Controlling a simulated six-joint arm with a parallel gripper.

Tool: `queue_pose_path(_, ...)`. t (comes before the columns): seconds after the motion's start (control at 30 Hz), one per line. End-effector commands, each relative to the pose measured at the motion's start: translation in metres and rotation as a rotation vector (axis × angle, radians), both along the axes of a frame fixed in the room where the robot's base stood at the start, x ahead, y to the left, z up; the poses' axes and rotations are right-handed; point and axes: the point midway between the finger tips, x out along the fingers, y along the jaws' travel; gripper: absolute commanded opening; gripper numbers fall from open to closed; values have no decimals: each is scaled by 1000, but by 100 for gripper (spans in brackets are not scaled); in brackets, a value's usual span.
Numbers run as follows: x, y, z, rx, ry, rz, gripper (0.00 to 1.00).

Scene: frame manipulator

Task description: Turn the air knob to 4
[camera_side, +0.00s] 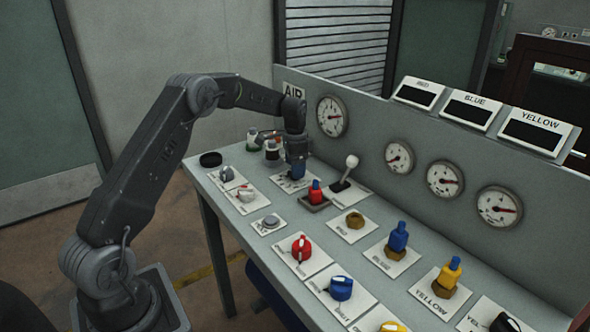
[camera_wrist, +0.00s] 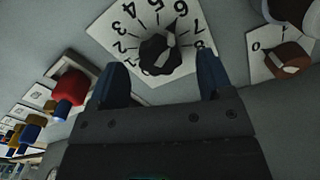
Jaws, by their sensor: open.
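In the side view my gripper (camera_side: 296,175) points down over the plate (camera_side: 280,182) near the panel's far end, hiding the knob.
A red plug (camera_side: 315,194) and a white-ball lever (camera_side: 350,163) stand close to the right of my gripper. Small knobs (camera_side: 227,174) lie to the left, bottles (camera_side: 272,150) behind. A brown knob (camera_wrist: 284,57) shows in the wrist view. More coloured knobs (camera_side: 341,288) fill the front.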

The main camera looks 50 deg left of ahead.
Motion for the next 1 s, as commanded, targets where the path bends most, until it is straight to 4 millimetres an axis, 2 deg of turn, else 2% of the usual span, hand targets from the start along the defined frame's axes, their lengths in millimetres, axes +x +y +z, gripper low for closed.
queue_pose_path(0.13, 0, 0, -13, 0, 1, 0, 73)
queue_pose_path(0.47, 0, 0, -16, 0, 0, 0, 73)
queue_pose_path(1.0, 0, 0, -15, 1, 0, 1, 24)
